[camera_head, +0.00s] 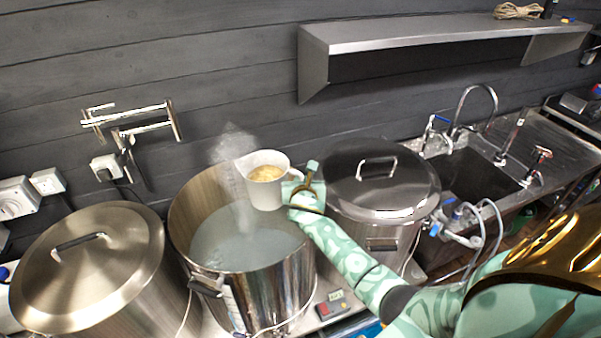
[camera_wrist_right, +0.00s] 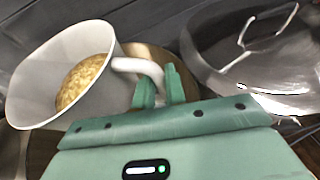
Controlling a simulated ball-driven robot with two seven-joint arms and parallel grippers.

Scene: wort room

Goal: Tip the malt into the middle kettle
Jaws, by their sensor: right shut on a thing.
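The middle kettle (camera_head: 272,292) is a tall steel pot with no lid, holding cloudy liquid (camera_head: 240,247), with steam above it. My right gripper (camera_head: 301,188) is shut on the handle of a white jug (camera_head: 264,196) and holds it over the right part of the kettle's opening. The jug looks close to upright. Pale golden malt (camera_wrist_right: 84,80) lies inside the jug in the right wrist view. The gripper's fingers (camera_wrist_right: 160,88) close on the jug's handle there. My left gripper is not in view.
A lidded kettle (camera_head: 90,265) stands to the left and another lidded kettle (camera_head: 382,180) to the right, close beside the open one. A steel shelf (camera_head: 430,32) juts from the wall. A sink (camera_head: 470,178) with hoses lies right.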

